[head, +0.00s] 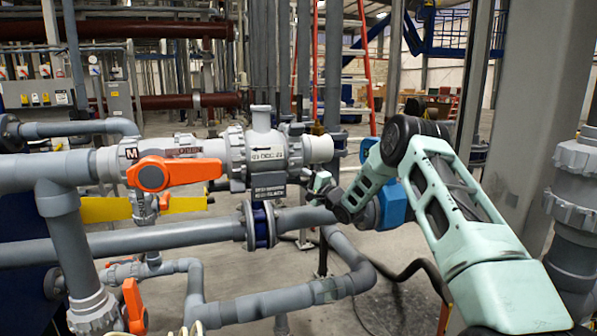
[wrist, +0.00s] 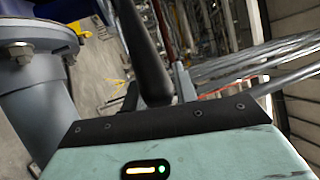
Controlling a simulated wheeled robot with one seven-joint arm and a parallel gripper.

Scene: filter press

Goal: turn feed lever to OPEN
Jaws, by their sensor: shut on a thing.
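A large orange lever (head: 175,172) lies level across a grey valve on the left in the head view. A second orange lever (head: 135,306) stands nearly upright lower down. No readable label tells me which one is the feed lever. My gripper (head: 317,184) is right of the large orange lever and apart from it, close to the grey pipe fittings and a dark label plate (head: 268,187). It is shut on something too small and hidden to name. The wrist view shows a thick dark bar (wrist: 147,55) beyond my teal housing; its contact with the fingers is hidden.
A yellow bar (head: 100,209) runs behind the large orange lever. Grey pipes and a blue-ringed flange (head: 262,225) crowd the area below my gripper. A grey flanged pipe (wrist: 35,65) is close at left in the wrist view. A grey column (head: 545,100) stands at right.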

